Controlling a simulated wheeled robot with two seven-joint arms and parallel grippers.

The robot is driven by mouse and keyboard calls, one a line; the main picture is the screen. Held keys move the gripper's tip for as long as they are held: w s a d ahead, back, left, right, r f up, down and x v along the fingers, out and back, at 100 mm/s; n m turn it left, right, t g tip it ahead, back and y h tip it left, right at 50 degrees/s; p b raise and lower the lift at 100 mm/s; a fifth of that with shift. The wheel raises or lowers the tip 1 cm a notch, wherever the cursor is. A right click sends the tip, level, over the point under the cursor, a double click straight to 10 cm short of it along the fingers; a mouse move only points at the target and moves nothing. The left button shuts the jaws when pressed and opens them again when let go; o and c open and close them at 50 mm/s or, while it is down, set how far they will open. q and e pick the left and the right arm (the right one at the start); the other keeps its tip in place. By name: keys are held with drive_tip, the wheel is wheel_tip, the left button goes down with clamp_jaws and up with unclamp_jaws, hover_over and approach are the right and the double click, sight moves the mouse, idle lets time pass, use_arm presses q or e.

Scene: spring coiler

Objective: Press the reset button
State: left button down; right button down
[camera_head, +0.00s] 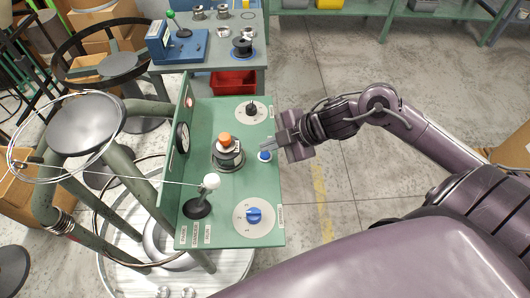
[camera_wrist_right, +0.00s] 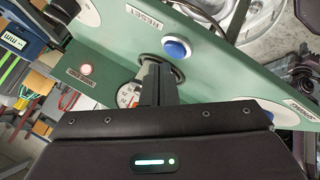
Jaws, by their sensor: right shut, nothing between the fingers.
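The green control panel (camera_head: 205,115) carries a small blue push button (camera_head: 264,155) near its right edge. In the right wrist view the blue button (camera_wrist_right: 177,49) sits in a pale ring, with a label reading RESET (camera_wrist_right: 142,18) beside it. My right gripper (camera_head: 271,146) reaches in from the right, just beyond the button. Its fingers (camera_wrist_right: 157,80) are shut and empty, and their tips appear short of the button in the wrist view. I cannot tell the exact gap. My left gripper is not in view.
The panel also holds an orange-topped knob (camera_head: 225,139), a white-ball lever (camera_head: 211,181), a blue dial (camera_head: 254,215), a black dial (camera_head: 251,109) and a gauge (camera_head: 183,137). Coiler frame stands left; floor at right is open.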

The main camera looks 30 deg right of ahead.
sight(270, 155)
drive_tip(key=shift+f, duration=0.1)
drive_tip(key=shift+f, duration=0.35)
drive_tip(key=shift+f+b, duration=0.4)
idle(0.7)
idle(0.4)
drive_tip(key=shift+r+p, duration=0.85)
drive_tip(key=shift+p, duration=0.1)
wheel_tip(270, 155, up, 5)
drive_tip(key=p, duration=0.5)
